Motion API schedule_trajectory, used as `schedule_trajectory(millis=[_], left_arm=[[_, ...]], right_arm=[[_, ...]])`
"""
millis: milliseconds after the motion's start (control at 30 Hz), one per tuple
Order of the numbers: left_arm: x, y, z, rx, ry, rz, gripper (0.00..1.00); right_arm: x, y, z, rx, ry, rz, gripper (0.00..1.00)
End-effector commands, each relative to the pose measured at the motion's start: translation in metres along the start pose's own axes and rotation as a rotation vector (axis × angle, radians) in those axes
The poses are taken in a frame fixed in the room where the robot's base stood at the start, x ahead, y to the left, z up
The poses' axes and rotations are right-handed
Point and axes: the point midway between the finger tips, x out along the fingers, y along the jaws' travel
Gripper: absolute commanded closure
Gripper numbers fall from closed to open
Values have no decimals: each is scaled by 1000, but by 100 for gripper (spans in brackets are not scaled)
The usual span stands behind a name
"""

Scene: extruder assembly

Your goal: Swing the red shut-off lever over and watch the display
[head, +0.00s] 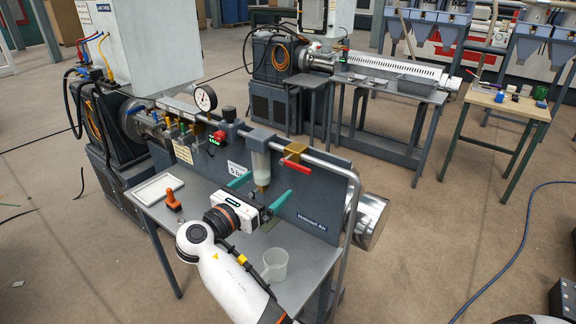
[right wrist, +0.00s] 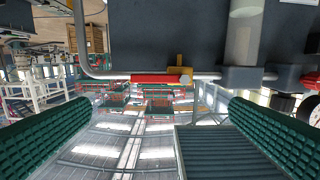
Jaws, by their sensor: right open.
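The red shut-off lever (head: 295,165) sits by a brass valve body (head: 297,149) on the pale pipe along the top of the dark panel. It lies roughly along the pipe. In the right wrist view the lever (right wrist: 155,79) shows ahead, between the fingers in the picture and beyond them. My right gripper (head: 271,182) is open and empty, with green fingers spread in front of the panel, below and left of the lever, apart from it. The small green-lit display (head: 217,140) is on the panel left of the lever; its reading is too small to tell. My left gripper is out of view.
A clear filter bowl (head: 261,165) hangs left of the lever. A round gauge (head: 205,98) stands farther left. On the bench are a clear cup (head: 275,264), an orange-handled tool (head: 173,200) and a white tray (head: 158,188). A metal cylinder (head: 370,221) protrudes at the panel's right.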

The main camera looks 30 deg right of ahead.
Motion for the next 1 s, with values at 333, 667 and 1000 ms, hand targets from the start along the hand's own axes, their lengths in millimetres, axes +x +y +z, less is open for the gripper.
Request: schedule_trajectory(millis=[333, 667, 1000], left_arm=[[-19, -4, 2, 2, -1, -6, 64], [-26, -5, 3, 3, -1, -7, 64], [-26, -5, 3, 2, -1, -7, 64]], right_arm=[[68, 1, -2, 0, 0, 2, 0], [108, 0, 1, 3, -3, -1, 0], [112, 0, 2, 4, -3, -1, 0]])
